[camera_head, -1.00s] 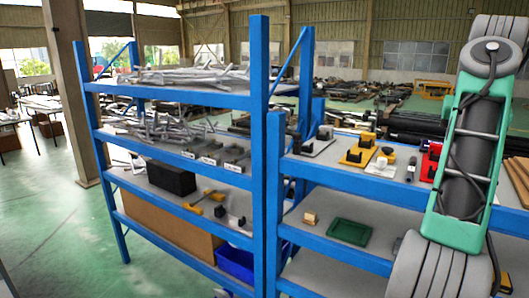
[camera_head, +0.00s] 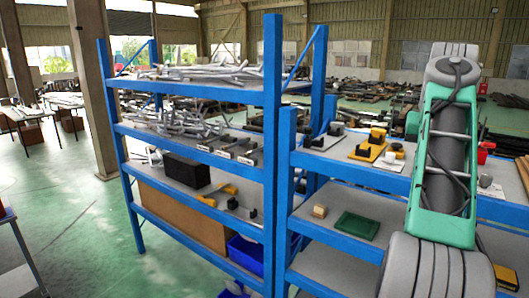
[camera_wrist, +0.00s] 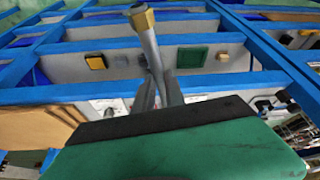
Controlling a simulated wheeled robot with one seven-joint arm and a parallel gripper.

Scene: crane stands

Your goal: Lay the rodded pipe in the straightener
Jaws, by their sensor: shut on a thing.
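In the wrist view, my gripper (camera_wrist: 158,98) is shut on a grey pipe (camera_wrist: 149,45). The pipe has a brass-coloured end piece (camera_wrist: 141,17) and points away from the fingers, slightly tilted. Its gripped end is partly hidden by the fingers. A separate rod inside it cannot be made out. In the head view my arm stands in front of the right shelf, and the gripper and pipe are out of that view. I cannot tell which fixture is the straightener; a yellow fixture with dark blocks (camera_head: 367,151) sits on the right shelf's top board.
A blue shelf rack (camera_head: 272,130) stands ahead, its left boards holding grey metal parts (camera_head: 205,72) and a black box (camera_head: 187,170). A green tray (camera_head: 357,226) and tan block (camera_head: 320,211) lie on the lower right board. Open green floor (camera_head: 75,215) is at left.

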